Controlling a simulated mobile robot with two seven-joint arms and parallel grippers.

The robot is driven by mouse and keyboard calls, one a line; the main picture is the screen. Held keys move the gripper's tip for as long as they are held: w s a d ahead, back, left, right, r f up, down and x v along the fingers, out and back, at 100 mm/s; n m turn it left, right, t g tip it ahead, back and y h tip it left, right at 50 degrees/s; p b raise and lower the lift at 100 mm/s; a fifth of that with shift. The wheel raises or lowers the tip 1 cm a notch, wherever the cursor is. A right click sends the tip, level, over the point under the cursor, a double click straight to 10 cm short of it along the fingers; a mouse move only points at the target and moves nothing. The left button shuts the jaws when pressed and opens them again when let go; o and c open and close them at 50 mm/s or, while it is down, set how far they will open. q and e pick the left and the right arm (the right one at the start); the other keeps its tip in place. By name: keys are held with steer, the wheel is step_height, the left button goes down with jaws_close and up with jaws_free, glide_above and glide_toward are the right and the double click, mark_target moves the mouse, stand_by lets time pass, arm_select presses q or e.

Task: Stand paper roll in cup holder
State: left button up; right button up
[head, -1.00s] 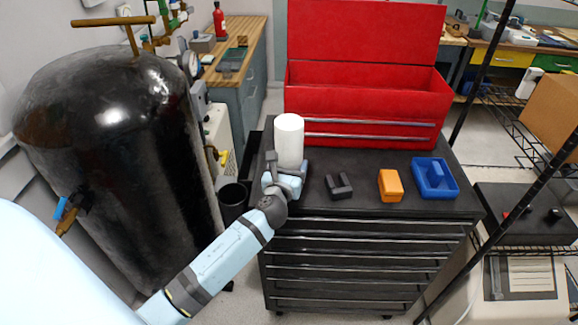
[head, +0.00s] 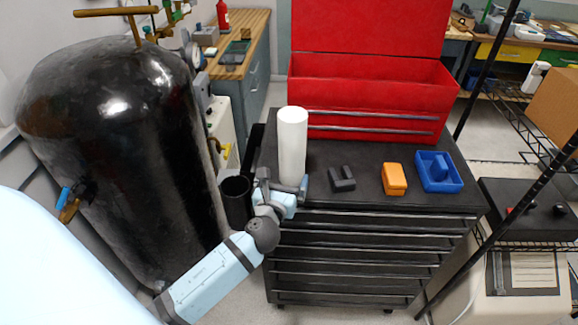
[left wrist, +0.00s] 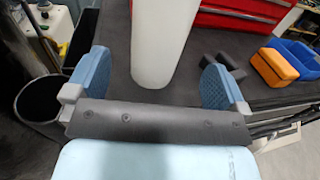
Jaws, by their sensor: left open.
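The white paper roll (head: 292,140) stands upright on the black cabinet top, near its left front. It also shows in the left wrist view (left wrist: 160,40), its top cut off. The black cup holder (head: 236,200) is an open round cup at the cabinet's left side, left of the roll. It shows at the left of the left wrist view (left wrist: 42,110). My left gripper (head: 283,184) is open at the front of the roll's base. In the left wrist view the roll's foot stands between the blue finger pads, with a gap on each side. My right gripper is out of view.
A dark block (head: 342,179), an orange block (head: 394,179) and a blue tray (head: 438,186) lie right of the roll. An open red toolbox (head: 372,125) stands behind. A big black tank (head: 120,170) stands left of the cup holder.

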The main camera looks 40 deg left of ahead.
arm_select(q)
steer(key=s+d+f+n+g+h, duration=0.3)
steer(key=s+d+f+n, duration=0.4)
steer(key=n, duration=0.7)
steer(key=s+d+f+n+g+h, duration=0.3)
steer(key=s+d+f+n+h, duration=0.3)
steer(key=s+f+n, duration=0.6)
steer(key=d+n, duration=0.1)
steer(key=n, duration=0.2)
steer(key=shift+d+f+h, duration=0.2)
steer(key=shift+h, duration=0.1)
steer(key=shift+r, duration=0.1)
